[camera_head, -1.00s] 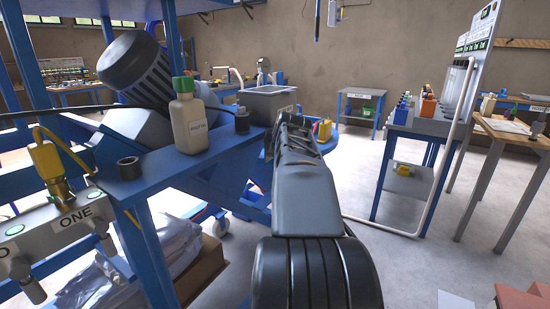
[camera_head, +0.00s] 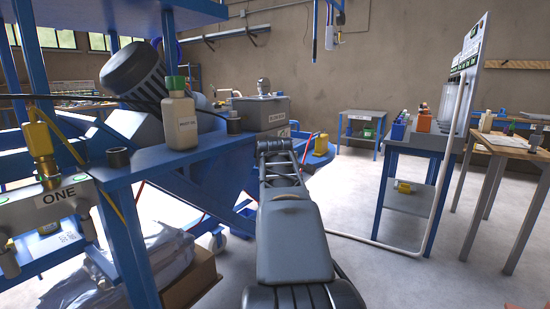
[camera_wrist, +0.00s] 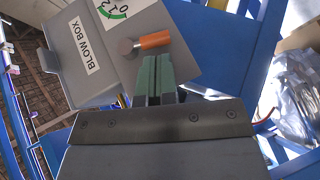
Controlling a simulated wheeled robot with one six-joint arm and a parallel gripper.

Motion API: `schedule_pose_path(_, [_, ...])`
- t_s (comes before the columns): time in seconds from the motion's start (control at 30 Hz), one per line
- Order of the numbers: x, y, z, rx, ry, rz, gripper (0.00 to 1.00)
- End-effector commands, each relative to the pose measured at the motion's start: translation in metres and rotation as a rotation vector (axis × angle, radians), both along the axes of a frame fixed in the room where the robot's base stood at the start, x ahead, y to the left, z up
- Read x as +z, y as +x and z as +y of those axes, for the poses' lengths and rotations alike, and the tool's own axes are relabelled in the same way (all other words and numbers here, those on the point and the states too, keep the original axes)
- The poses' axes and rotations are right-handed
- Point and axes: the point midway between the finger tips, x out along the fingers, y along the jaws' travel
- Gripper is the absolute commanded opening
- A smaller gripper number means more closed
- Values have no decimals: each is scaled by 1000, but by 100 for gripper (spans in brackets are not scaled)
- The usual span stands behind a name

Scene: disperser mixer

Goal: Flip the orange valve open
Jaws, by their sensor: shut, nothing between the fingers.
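The orange valve handle (camera_wrist: 155,40) shows in the wrist view, on a grey panel beside a round metal hub (camera_wrist: 127,47). A label with a green curved arrow and numbers (camera_wrist: 113,8) sits just above it. My gripper (camera_wrist: 157,60) has green fingers, closed together with nothing between them. Their tips appear just below the orange handle in the picture; I cannot tell whether they touch it. In the head view my arm reaches forward, and neither the fingers nor the orange handle can be made out.
A grey box labelled BLOW BOX (camera_wrist: 55,75) carries the panel. In the head view, a white bottle with a green cap (camera_head: 179,120) and a black cup (camera_head: 118,158) stand on the blue bench (camera_head: 150,165). Open floor lies to the right, before a blue side table (camera_head: 420,142).

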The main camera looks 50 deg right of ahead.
Motion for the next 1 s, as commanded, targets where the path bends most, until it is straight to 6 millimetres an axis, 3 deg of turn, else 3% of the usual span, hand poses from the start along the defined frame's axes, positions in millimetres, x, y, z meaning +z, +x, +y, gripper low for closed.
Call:
schedule_pose_path(0.3, [16,-42,47,1,-1,-2,0])
schedule_pose_path(0.5, [21,-60,66,3,-1,-2,0])
schedule_pose_path(1.0, [22,-72,76,-1,1,0,0])
